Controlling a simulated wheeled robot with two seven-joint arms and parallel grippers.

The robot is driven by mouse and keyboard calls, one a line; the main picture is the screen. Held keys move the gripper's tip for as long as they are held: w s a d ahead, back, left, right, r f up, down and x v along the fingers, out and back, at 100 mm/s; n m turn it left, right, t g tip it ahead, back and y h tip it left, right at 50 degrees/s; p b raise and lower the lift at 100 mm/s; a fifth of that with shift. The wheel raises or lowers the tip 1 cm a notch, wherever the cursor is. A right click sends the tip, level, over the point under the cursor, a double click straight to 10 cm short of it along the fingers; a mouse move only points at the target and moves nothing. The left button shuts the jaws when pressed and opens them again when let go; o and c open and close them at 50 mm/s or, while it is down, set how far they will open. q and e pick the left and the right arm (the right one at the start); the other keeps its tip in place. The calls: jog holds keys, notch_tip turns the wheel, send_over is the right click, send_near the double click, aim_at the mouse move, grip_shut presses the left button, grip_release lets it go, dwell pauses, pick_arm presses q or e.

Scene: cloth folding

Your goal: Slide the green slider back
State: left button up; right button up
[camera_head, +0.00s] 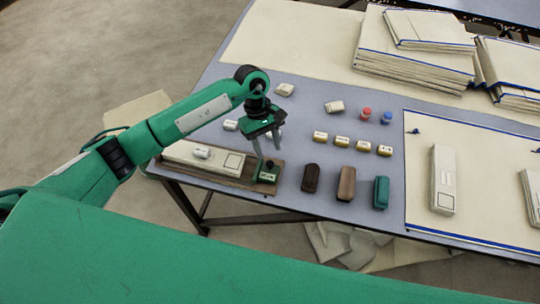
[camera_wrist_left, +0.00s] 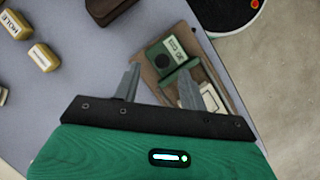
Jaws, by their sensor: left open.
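The green slider (camera_head: 268,177) sits at the right end of a brown wooden track (camera_head: 215,178) near the table's front edge. It has a pale label and a dark round knob. In the left wrist view the green slider (camera_wrist_left: 172,52) lies just beyond the fingertips, with a green bar beside it. My left gripper (camera_head: 269,153) is open and empty, pointing down above the slider; in its wrist view the gripper (camera_wrist_left: 160,70) has its fingers apart. I cannot tell whether a finger touches the slider. My right gripper is not in view.
A pale panel (camera_head: 180,154) lies on the track, left of the slider. Dark, brown and teal blocks (camera_head: 346,184) stand to the right. Several small labelled yellow blocks (camera_head: 341,142) sit behind them. Folded cloth stacks (camera_head: 415,62) are at the back right.

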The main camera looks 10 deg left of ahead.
pick_arm(q)
jog(key=b+v, duration=0.1)
jog(key=v, duration=0.8)
jog(key=shift+r, duration=0.3)
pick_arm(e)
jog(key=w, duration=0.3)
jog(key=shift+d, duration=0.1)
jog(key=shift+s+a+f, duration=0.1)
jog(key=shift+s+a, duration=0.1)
